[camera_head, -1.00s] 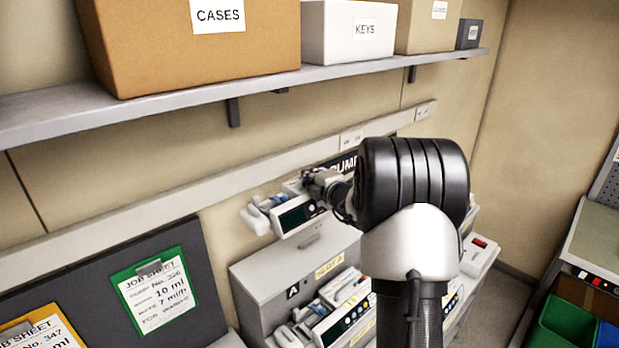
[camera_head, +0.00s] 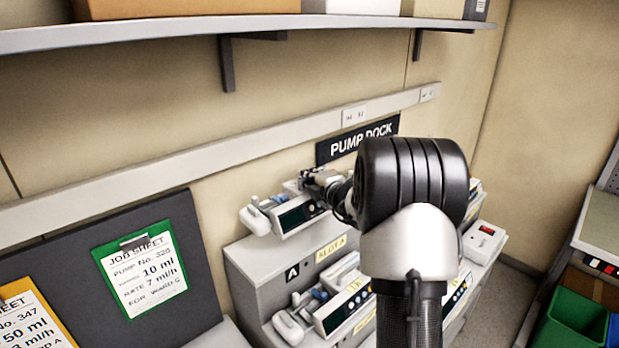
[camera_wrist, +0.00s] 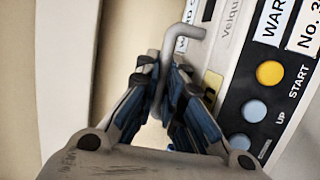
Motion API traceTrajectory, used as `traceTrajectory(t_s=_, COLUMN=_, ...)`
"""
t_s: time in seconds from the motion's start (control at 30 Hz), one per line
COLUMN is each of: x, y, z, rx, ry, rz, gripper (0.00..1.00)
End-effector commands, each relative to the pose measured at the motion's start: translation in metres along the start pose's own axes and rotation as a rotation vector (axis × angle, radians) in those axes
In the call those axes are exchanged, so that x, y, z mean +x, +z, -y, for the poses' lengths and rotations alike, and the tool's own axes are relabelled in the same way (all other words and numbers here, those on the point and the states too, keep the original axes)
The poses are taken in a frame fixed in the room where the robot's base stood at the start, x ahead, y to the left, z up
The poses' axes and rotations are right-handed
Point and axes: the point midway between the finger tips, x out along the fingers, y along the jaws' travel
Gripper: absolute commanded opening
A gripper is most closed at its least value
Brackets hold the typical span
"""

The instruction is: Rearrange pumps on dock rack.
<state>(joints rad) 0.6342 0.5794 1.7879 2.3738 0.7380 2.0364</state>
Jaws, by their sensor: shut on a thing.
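My gripper (camera_wrist: 160,90) is shut on the grey bent handle (camera_wrist: 190,38) of a pump; the wrist view shows the pump's dark key panel (camera_wrist: 243,97) and yellow START button (camera_wrist: 270,73). In the head view this pump (camera_head: 292,214) is white with a dark screen, at the upper tier of the dock rack (camera_head: 255,257), above the SLOT A label (camera_head: 331,249). I cannot tell whether it touches the tier. My gripper (camera_head: 318,184) is at its back right. Another pump (camera_head: 343,314) sits on the lower tier. My arm hides the rack's middle.
The PUMP DOCK sign (camera_head: 357,139) is on the wall behind. A wall shelf (camera_head: 150,34) with boxes runs above. A green job sheet (camera_head: 140,268) hangs on the dark board at left. A white box with a red part (camera_head: 484,240) stands right of my arm. Green bins (camera_head: 570,330) are lower right.

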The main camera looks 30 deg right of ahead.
Motion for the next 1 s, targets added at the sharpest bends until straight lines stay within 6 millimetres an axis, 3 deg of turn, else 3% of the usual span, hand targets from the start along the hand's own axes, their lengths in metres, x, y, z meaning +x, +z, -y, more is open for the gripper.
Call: traceTrajectory(t_s=1.0, x=0.007, y=-0.002, z=0.031, rx=-0.001, ry=0.01, rz=0.0, gripper=0.0)
